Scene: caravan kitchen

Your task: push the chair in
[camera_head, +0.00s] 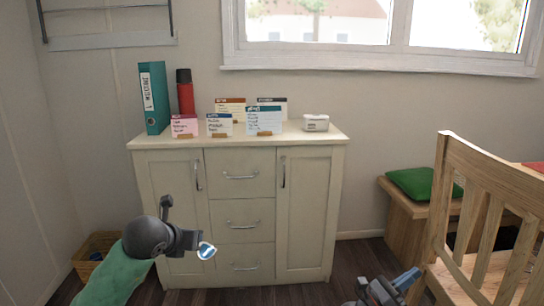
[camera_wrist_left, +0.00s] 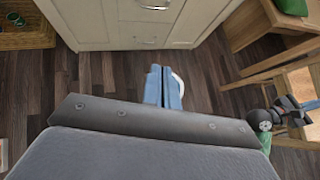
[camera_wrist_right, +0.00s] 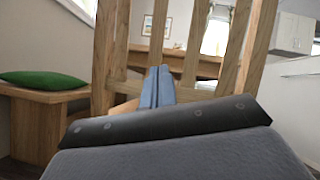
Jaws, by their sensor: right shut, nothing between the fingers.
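The wooden chair (camera_head: 480,215) stands at the right of the head view, its slatted back to the left. In the right wrist view its upright slats (camera_wrist_right: 238,50) fill the space ahead of the fingers. My right gripper (camera_head: 405,280) is shut and empty, close beside the chair back; I cannot tell whether it touches. The chair also shows at the right of the left wrist view (camera_wrist_left: 300,88). My left gripper (camera_head: 206,251) is in front of the cabinet, away from the chair. Its fingers (camera_wrist_left: 163,88) look shut on a small white object (camera_wrist_left: 180,80), mostly hidden.
A cream cabinet (camera_head: 240,210) with a binder, bottle and cards on top stands against the wall. A wooden bench (camera_head: 405,215) with a green cushion (camera_head: 424,183) is beyond the chair. A wicker basket (camera_head: 92,262) is at left. A wooden tabletop (camera_wrist_right: 185,62) shows behind the slats.

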